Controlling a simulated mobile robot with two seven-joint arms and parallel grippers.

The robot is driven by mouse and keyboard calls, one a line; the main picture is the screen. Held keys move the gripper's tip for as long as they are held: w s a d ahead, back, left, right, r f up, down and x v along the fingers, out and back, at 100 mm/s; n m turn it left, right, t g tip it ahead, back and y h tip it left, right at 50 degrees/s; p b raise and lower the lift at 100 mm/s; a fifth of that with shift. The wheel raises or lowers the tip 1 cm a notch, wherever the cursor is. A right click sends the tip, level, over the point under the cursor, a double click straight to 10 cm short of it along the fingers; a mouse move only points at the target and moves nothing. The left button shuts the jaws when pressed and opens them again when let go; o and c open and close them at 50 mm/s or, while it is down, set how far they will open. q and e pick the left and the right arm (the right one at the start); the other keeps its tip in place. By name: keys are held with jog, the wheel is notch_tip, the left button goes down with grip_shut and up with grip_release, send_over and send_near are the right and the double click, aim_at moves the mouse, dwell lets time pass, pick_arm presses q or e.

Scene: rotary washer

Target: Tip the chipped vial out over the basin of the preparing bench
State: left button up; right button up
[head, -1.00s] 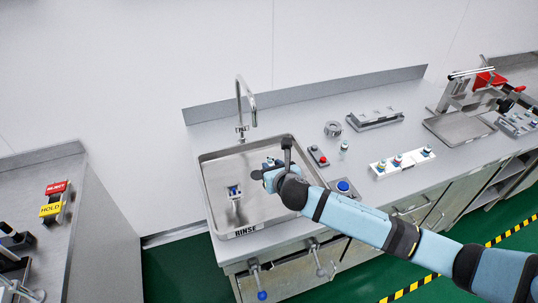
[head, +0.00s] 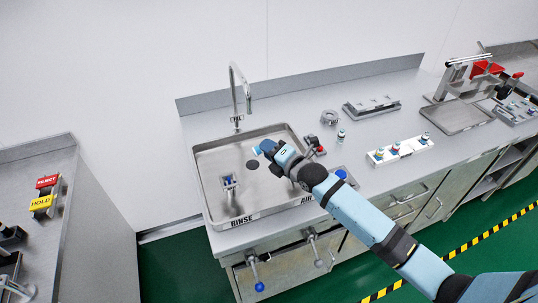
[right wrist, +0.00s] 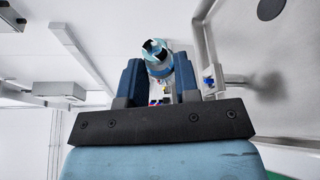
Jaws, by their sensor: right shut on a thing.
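My right gripper (head: 264,149) is over the right half of the sink basin (head: 207,175), coming in from the lower right. It is shut on a small vial, which shows between the two dark blue fingers in the right wrist view (right wrist: 158,62). The vial has a pale blue body and a dark and white end. In the head view only a light blue bit of it (head: 255,151) shows beyond the fingertips. It looks tilted well over, but I cannot make out a chip or any liquid. My left gripper is not in view.
A tap (head: 237,95) stands behind the basin. A dark round drain (head: 252,164) and a small blue-and-white fitting (head: 229,182) are in the basin. To the right are a lone vial (head: 341,136), a white rack (head: 398,150) with several vials, and a blue button (head: 341,174).

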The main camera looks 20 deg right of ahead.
jog(key=m+t+b, duration=0.1)
jog(key=m+b, duration=0.1)
jog(key=m, duration=0.1)
jog(key=m+t+b, duration=0.2)
jog(key=m+b, duration=0.1)
jog(key=m, duration=0.1)
jog(key=f+m+t+b, duration=0.1)
jog(key=m+b, duration=0.1)
jog(key=m, duration=0.2)
jog(key=shift+a+f+y+b, duration=0.1)
jog(key=shift+y+b, duration=0.25)
jog(key=shift+y, duration=0.05)
